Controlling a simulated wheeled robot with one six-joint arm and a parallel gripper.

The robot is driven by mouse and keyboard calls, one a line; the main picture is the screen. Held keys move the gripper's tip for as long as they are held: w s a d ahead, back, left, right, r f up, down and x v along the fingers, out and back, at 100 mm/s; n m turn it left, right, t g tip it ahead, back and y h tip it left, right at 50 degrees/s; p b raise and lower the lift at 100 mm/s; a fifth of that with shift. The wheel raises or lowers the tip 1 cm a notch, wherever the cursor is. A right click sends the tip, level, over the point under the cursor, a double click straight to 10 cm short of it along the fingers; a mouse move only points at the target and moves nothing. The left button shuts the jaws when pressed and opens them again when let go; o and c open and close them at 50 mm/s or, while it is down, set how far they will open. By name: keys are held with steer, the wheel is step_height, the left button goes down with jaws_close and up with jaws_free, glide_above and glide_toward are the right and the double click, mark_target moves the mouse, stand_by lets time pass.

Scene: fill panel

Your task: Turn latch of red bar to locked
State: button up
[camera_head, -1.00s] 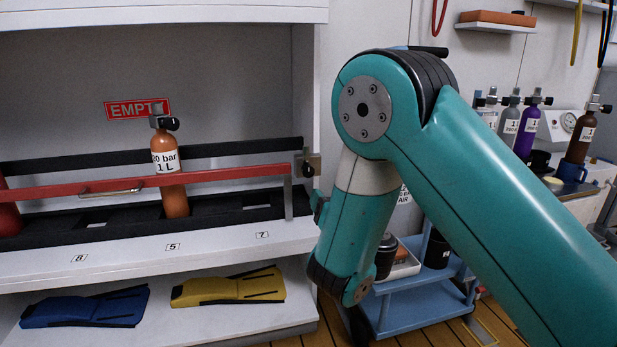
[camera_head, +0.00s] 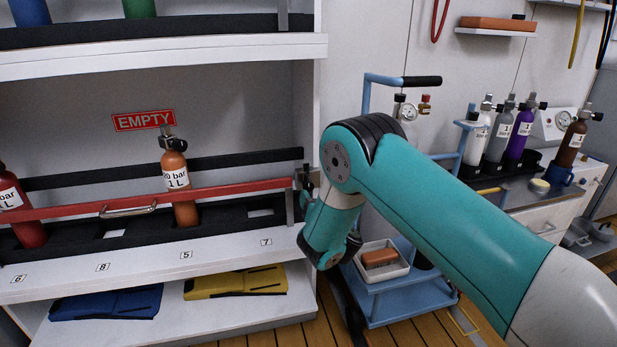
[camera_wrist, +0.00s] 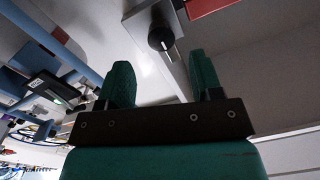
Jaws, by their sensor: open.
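The red bar (camera_head: 150,198) runs across the lower shelf in front of the bottles, with a silver handle on it. Its right end meets a grey post and the latch at the shelf's right edge, where my arm partly hides the latch in the head view. In the wrist view the latch is a dark round knob (camera_wrist: 160,38) with a light lever pointing down toward my gripper, on a grey plate beside the red bar's end (camera_wrist: 204,6). My gripper (camera_wrist: 162,76) is open. Its two green fingers stand either side of the lever's line, with the knob just beyond them and nothing between them.
A blue cart (camera_head: 395,295) stands right of the shelf, close to my arm. Blue and yellow fins lie on the lower board.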

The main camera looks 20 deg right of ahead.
mark_target(309, 187)
steer(key=shift+w+a+p, duration=0.2)
steer(key=shift+w+p, duration=0.2)
steer(key=shift+w, duration=2.95)
steer(key=c, duration=0.9)
